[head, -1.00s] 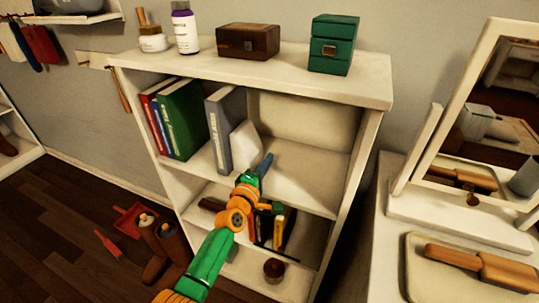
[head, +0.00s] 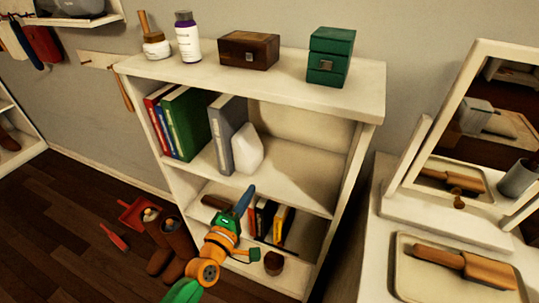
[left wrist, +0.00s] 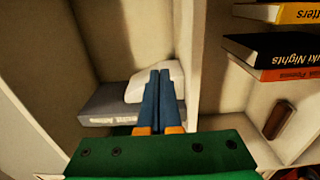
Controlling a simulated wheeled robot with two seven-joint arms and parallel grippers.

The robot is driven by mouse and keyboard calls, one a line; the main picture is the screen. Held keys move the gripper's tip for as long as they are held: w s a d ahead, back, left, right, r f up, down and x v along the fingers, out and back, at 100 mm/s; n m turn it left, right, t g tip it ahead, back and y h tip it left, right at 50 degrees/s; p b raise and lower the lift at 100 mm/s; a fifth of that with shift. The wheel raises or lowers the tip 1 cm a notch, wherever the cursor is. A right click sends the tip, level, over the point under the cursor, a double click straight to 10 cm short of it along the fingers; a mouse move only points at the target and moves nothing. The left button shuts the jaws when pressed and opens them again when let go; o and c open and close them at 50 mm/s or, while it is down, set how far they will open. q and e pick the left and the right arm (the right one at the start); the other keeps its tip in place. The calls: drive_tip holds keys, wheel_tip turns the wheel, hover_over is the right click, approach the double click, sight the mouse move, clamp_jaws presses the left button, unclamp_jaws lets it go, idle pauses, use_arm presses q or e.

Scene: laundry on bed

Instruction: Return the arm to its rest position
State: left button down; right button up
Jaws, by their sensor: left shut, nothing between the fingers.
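My left gripper (head: 243,201) is shut and empty, with its blue fingers together, in front of the lower part of the white bookshelf (head: 345,150). The fingers (left wrist: 159,98) also show shut in the left wrist view. Behind them there are a grey book (left wrist: 112,100) and a white bookend-like block (left wrist: 150,82). In the head view the grey book (head: 225,135) and the white block (head: 247,150) stand on the middle shelf, above and apart from the gripper. My right gripper is not in view.
Several books (head: 265,218) stand on the lower shelf behind the gripper. A small brown pot (head: 274,263) is below. Boots (head: 176,240) and a red dustpan (head: 137,214) lie on the floor at left. A dresser with a mirror and tray (head: 402,280) stands at right.

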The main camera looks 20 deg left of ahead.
use_arm(q)
drive_tip(key=shift+s, duration=0.75)
drive_tip(key=s+d+f+m+g, duration=0.1)
drive_tip(key=s+f+m+g, duration=0.4)
drive_tip(key=f, duration=0.7)
drive_tip(key=s+d+f+m+g, duration=0.1)
drive_tip(key=s+f+m+g, duration=0.35)
drive_tip(key=f, duration=0.75)
drive_tip(key=s+f+m+g, duration=0.3)
drive_tip(key=s+f+m, duration=0.2)
drive_tip(key=s, duration=0.8)
drive_tip(key=s+f+m+g, duration=0.4)
drive_tip(key=s+f, duration=0.3)
drive_tip(key=s, duration=0.6)
drive_tip(key=shift+f+m+y, duration=0.25)
drive_tip(key=shift+m+y, duration=0.05)
drive_tip(key=shift+m, duration=0.55)
drive_tip(key=shift+g, duration=0.25)
